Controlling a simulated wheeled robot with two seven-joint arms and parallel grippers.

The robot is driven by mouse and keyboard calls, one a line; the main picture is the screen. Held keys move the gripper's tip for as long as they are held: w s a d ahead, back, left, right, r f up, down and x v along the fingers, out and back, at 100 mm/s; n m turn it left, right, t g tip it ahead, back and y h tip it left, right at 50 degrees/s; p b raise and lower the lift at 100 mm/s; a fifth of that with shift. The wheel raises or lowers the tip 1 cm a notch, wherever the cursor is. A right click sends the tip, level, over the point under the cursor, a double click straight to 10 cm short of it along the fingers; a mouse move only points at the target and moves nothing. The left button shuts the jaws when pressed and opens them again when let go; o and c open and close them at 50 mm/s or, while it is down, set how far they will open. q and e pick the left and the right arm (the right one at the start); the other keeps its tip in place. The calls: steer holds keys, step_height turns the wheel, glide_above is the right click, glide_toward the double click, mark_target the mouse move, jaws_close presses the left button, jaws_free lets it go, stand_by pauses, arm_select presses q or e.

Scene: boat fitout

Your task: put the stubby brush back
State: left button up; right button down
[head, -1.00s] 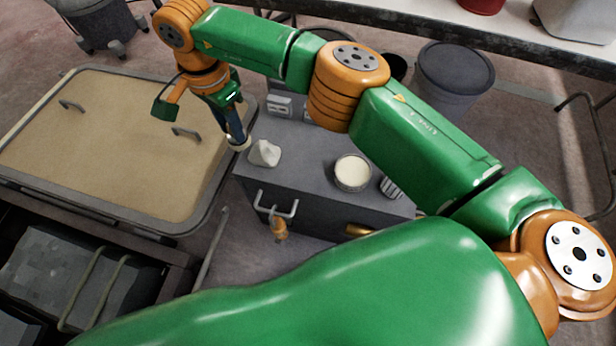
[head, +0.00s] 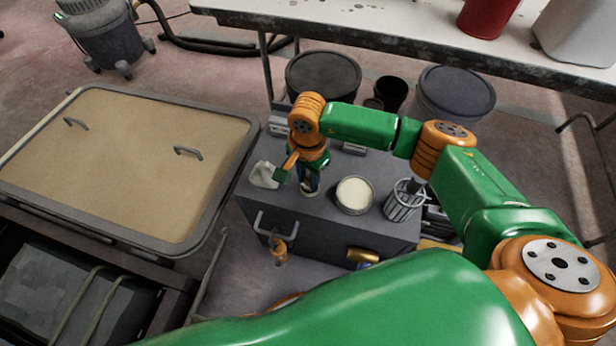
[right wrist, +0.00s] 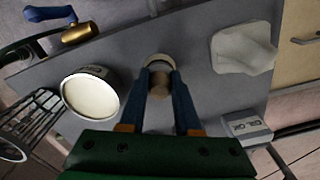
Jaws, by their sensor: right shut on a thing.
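My right gripper (head: 309,186) is over the grey cabinet top, between the white rag and the round tin. In the right wrist view its two blue fingers are shut on a short brown thing with a pale rounded end, which looks like the stubby brush (right wrist: 158,86). In the head view the brush is mostly hidden by the gripper. I cannot tell whether its lower end touches the cabinet top. A wire basket (head: 404,200) stands at the cabinet's right end. My left gripper is not in view.
The round tin (head: 354,193) with cream contents stands right of the gripper. A crumpled white rag (head: 264,175) lies on its left.

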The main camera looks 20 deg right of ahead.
mark_target(308, 178)
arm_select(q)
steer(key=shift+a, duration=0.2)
arm_select(e)
steer(key=c, duration=0.9)
jaws_free()
steer(key=o, duration=0.3)
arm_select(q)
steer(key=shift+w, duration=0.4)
arm_select(e)
steer(key=shift+r, duration=0.25)
arm_select(q)
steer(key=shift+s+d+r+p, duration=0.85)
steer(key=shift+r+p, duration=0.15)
steer(key=shift+p, duration=0.1)
arm_select(e)
step_height(308, 178, up, 12)
steer(key=shift+f, duration=0.15)
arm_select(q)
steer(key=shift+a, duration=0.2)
arm_select(e)
steer(key=shift+a, duration=0.1)
